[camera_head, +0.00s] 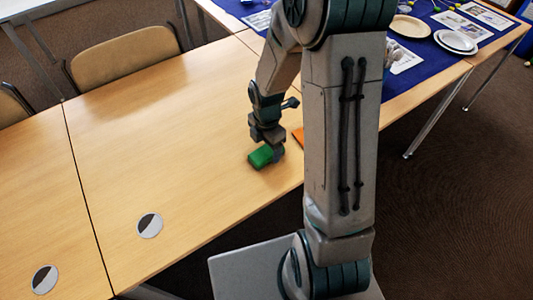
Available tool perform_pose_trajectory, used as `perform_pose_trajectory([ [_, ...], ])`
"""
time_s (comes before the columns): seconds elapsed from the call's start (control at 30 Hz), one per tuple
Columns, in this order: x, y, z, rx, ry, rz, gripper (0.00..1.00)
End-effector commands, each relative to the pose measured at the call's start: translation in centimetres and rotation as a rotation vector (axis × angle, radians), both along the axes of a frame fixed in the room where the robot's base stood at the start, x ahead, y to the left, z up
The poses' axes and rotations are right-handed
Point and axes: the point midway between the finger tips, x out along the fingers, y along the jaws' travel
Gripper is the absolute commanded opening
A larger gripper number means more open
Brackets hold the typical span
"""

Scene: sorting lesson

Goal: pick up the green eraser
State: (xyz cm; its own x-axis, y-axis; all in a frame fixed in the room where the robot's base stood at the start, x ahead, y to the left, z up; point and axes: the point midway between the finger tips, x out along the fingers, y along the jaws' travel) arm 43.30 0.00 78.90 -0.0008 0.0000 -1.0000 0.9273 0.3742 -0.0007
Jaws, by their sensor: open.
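The green eraser (260,157) lies on the wooden table (160,130), near the edge on my side. My gripper (270,149) points down at its right end and overlaps it in the picture. The gripper is open. Its fingers are small and partly merge with the eraser, so I cannot tell whether they touch it or stand around it.
An orange thing (298,138) lies right of my gripper, partly hidden by my arm. Two round black-and-white discs (149,225) (45,279) lie at the lower left. A blue cloth (425,50) with plates and cards covers the back table. Chairs (123,52) stand behind.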

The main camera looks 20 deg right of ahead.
Motion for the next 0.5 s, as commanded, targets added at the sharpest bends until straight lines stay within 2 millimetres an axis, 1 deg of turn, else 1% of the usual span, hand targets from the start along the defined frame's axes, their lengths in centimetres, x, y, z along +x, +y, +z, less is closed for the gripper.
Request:
perform_pose_trajectory([
  [0.03, -0.1, 0.0, -0.8, 0.000, 0.003, 0.001, 0.73],
  [0.13, -0.1, 0.1, -1.7, 0.000, 0.002, 0.001, 0.73],
  [0.4, 0.0, 0.0, -1.9, 0.000, -0.001, 0.000, 0.73],
  [0.43, 0.0, 0.0, -1.9, 0.000, -0.001, 0.000, 0.70],
  [0.47, 0.0, 0.0, -1.9, 0.000, -0.001, 0.000, 0.62],
  [0.5, 0.0, 0.0, -1.9, 0.000, -0.001, 0.000, 0.50],
])
